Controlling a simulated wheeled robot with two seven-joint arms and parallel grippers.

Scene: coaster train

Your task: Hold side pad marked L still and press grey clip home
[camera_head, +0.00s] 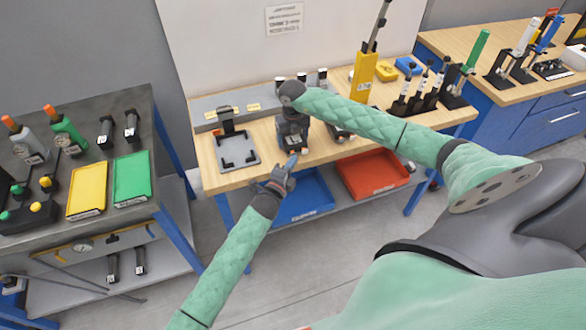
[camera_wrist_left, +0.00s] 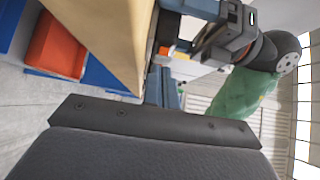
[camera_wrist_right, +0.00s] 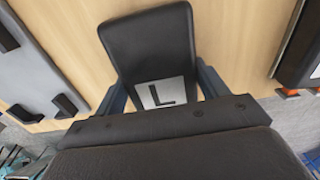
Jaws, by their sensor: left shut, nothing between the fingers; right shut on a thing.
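The side pad marked L (camera_wrist_right: 148,45) is black with a white label. It lies on the wooden bench between the two fingers of my right gripper (camera_wrist_right: 163,92), which is shut on it. In the head view, my right gripper (camera_head: 293,140) is at the bench's front part and mostly covers the pad. My left gripper (camera_head: 292,160) is shut and empty, its tips close to the bench's front edge, just below my right gripper. In the left wrist view, its blue fingers (camera_wrist_left: 165,85) are beside the bench edge. I cannot make out the grey clip.
A grey fixture (camera_head: 238,151) stands left of my right gripper. Another dark pad (camera_wrist_right: 303,45) lies right of the held one. A blue bin (camera_head: 305,198) and a red bin (camera_head: 372,176) sit below the bench front. A yellow block (camera_head: 363,75) and several black stands are behind my right arm.

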